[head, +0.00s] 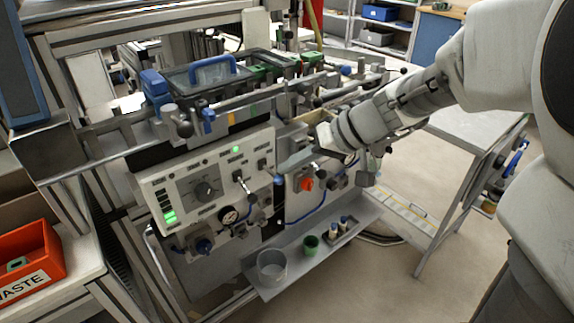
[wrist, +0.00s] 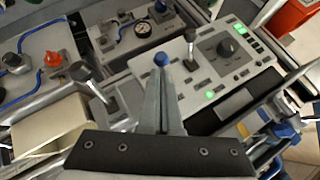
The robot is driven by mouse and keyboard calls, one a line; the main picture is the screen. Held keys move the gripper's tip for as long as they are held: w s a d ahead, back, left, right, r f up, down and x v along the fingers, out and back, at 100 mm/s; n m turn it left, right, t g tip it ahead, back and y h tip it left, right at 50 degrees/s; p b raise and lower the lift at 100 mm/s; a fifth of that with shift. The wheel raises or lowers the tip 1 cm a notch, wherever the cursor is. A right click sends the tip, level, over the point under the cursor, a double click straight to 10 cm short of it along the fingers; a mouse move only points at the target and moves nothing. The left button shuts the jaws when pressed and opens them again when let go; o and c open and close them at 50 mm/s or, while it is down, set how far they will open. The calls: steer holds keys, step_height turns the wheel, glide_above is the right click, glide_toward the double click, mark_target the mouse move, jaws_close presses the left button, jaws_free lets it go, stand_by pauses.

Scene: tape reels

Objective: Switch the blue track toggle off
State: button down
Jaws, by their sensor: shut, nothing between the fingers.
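The control panel (head: 180,178) faces forward on the machine. A toggle with a blue ball tip (head: 279,180) stands at its right edge. The blue ball tip also shows in the wrist view (wrist: 160,60), just beyond my fingertips; its stem and base are hidden behind my fingers. My gripper (head: 284,164) is shut and empty, close to the blue tip. In the wrist view its closed fingers (wrist: 161,82) point at the ball; I cannot tell whether they touch it.
A black-tipped toggle (wrist: 190,37) stands beside the blue one on the panel. A green lamp (wrist: 210,94) glows on the panel. A lower shelf (head: 306,262) holds cups.

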steer(key=shift+p, duration=0.65)
steer(key=shift+r, duration=0.1)
steer(key=shift+r+p, duration=0.3)
steer(key=shift+r, duration=0.4)
steer(key=shift+r, duration=0.1)
